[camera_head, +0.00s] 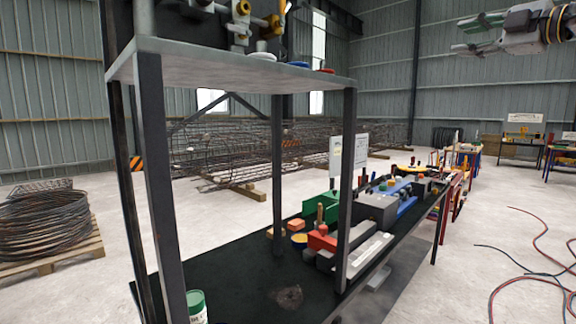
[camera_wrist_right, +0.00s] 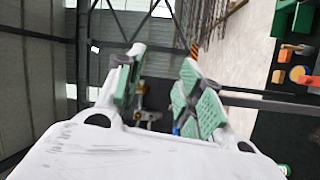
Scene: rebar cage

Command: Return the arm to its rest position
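My right gripper (camera_head: 466,36) is at the top right of the head view, raised high above the floor and well apart from the workbench. In the right wrist view its two green-padded fingers (camera_wrist_right: 162,72) are spread, with nothing held between them. The brass fittings seen through the gap are beyond the fingers. My left gripper is not in view.
A grey shelf (camera_head: 225,66) on dark posts carries pipe fittings with yellow knobs (camera_head: 243,8). Below, a dark workbench (camera_head: 235,275) holds blocks and tools. Rebar cages (camera_head: 225,150) lie behind; a wire coil (camera_head: 45,222) stands left. Hoses (camera_head: 535,262) cross the right floor.

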